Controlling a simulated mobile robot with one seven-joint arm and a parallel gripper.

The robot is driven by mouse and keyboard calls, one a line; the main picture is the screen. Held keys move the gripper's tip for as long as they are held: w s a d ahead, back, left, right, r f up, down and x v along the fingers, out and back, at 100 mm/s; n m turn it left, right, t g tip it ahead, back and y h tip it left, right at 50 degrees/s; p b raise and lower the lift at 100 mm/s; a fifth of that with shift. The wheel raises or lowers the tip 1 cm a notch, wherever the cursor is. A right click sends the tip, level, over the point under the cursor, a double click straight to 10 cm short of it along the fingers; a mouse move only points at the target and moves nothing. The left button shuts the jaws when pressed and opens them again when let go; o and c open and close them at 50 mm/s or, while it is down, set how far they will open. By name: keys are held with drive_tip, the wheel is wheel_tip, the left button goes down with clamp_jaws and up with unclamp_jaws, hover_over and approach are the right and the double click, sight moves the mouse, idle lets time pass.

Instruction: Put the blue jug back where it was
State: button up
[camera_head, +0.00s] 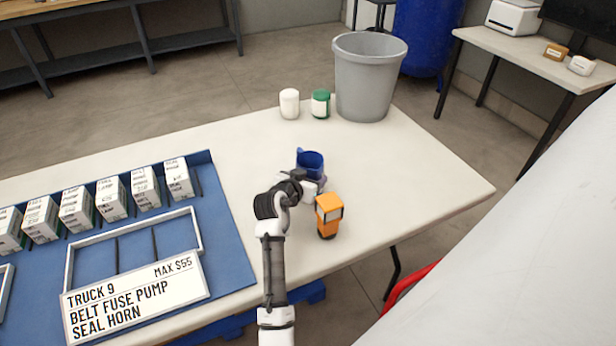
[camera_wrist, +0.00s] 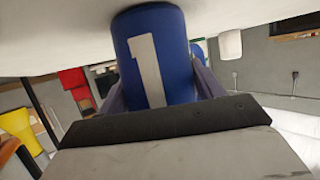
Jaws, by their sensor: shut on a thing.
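The blue jug (camera_head: 310,161) is in the middle of the white table in the head view, upright, with its open top showing. My gripper (camera_head: 313,186) is shut on it from the near side. In the wrist view the blue jug (camera_wrist: 155,55), marked with a white 1, sits between the two fingers of my gripper (camera_wrist: 158,92). The wrist picture appears upside down, with the pale tabletop along its upper edge. I cannot tell whether the jug's base touches the table.
An orange and black object (camera_head: 328,215) stands close to the right of my gripper. A white container (camera_head: 289,104), a green-and-white container (camera_head: 320,104) and a grey bin (camera_head: 368,80) stand behind. A blue tray (camera_head: 232,262) with several boxes and a sign lies left. The table's right side is clear.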

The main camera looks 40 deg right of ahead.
drive_tip(key=shift+f, duration=0.2)
drive_tip(key=o, duration=1.1)
drive_tip(key=shift+r, duration=0.2)
drive_tip(key=shift+s+a, duration=0.1)
drive_tip(key=shift+a, duration=0.15)
drive_tip(key=b+v, duration=0.2)
drive_tip(key=v, duration=0.9)
drive_tip(key=shift+s+a+r+b, duration=0.1)
drive_tip(key=shift+a+r+b, duration=0.05)
drive_tip(key=shift+r+b, duration=0.2)
